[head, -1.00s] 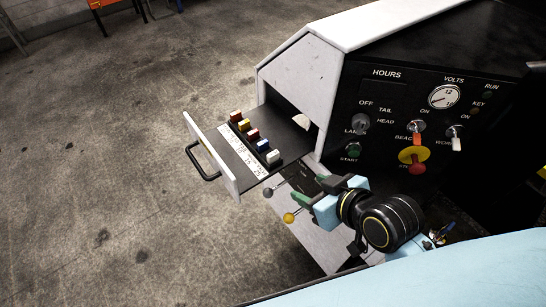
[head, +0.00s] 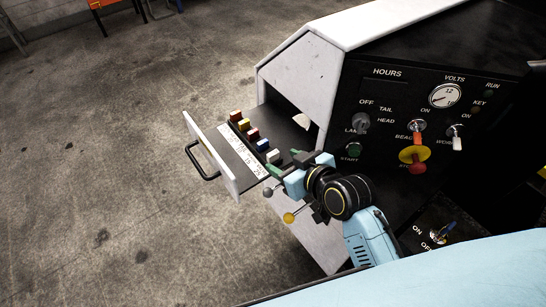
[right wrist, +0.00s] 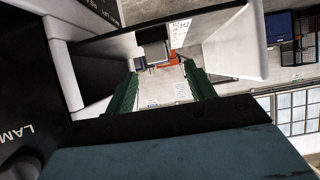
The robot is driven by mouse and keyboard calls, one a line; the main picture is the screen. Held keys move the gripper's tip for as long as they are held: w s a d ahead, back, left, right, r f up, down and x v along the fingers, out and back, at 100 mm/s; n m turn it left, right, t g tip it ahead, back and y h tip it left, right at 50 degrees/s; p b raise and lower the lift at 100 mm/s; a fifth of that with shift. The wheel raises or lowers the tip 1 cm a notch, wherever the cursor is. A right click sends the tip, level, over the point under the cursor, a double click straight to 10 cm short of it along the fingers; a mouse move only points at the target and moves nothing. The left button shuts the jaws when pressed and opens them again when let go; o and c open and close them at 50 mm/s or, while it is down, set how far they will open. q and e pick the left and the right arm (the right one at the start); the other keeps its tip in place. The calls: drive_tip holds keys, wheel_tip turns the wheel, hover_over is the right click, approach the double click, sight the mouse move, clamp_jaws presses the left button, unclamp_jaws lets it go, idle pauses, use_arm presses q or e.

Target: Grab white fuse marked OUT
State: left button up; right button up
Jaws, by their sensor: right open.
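The white fuse (head: 273,156) is the nearest in a row of coloured fuses in the pulled-out drawer. A pale block, apparently this fuse, shows in the right wrist view (right wrist: 152,48) just beyond the fingertips. My right gripper (head: 288,163) is open, with its green fingers apart on the near right side of the white fuse. The right wrist view shows nothing gripped between the fingers (right wrist: 160,72). The label lettering is too small to read. My left gripper is not in view.
A white label strip (head: 240,150) runs alongside. The drawer front (head: 208,150) has a black handle (head: 204,170). Two ball-ended levers (head: 289,217) stand below. The control panel (head: 385,95) is to the right.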

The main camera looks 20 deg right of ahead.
sight(275, 155)
drive_tip(key=x, duration=0.5)
drive_tip(key=shift+w+d, duration=0.15)
drive_tip(key=shift+d, duration=0.05)
drive_tip(key=c, duration=1)
